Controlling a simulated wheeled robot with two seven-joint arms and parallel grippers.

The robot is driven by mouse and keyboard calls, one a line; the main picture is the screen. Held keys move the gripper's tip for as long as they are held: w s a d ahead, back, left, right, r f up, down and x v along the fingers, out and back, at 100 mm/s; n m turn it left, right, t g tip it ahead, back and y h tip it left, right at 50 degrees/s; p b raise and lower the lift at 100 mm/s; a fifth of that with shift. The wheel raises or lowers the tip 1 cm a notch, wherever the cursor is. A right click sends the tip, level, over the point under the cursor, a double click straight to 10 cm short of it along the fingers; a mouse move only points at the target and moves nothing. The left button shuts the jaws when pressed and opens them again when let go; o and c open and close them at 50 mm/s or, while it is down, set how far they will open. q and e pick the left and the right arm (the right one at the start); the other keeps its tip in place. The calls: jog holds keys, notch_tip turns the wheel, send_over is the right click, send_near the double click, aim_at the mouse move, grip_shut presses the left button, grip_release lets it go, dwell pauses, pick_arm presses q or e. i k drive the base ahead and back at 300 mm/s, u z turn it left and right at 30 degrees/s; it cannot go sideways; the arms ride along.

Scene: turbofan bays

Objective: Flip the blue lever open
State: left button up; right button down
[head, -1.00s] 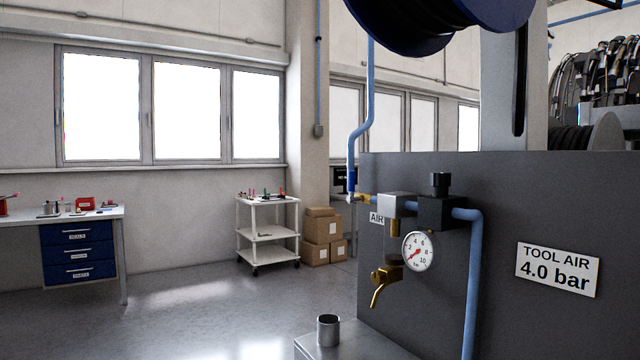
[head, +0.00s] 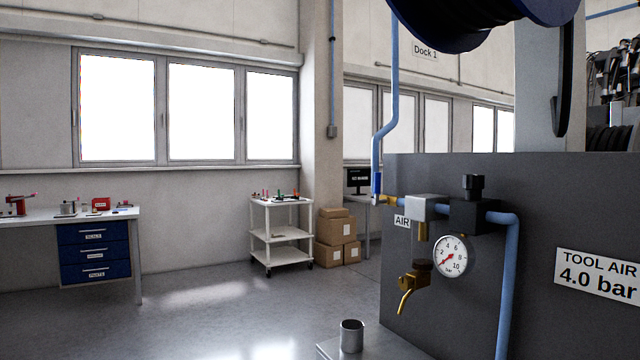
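The blue lever (head: 376,184) shows at the left end of the air line, by the brass fitting (head: 388,200) at the panel's left edge. It stands upright, in line with the blue pipe (head: 378,140) above it. To its right are a grey and black air unit (head: 468,214) and a round gauge (head: 451,257) with a red needle. A brass tap (head: 411,284) hangs below. Neither of my grippers is in view.
A dark grey panel (head: 540,300) with a "TOOL AIR 4.0 bar" sign (head: 599,275) fills the right. A metal cup (head: 351,336) stands on a ledge below the tap. A white cart (head: 281,236), cardboard boxes (head: 336,238) and a workbench (head: 60,216) stand behind. Open floor lies left.

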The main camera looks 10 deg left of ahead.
aim_at(378, 183)
jog(key=k, duration=1.35)
jog(key=u, duration=0.5)
jog(key=i, duration=0.7)
jog(key=u, duration=1.05)
jog(key=i, duration=1.7)
jog(key=z, duration=0.95)
jog(key=i, duration=1)
jog(key=z, duration=1.15)
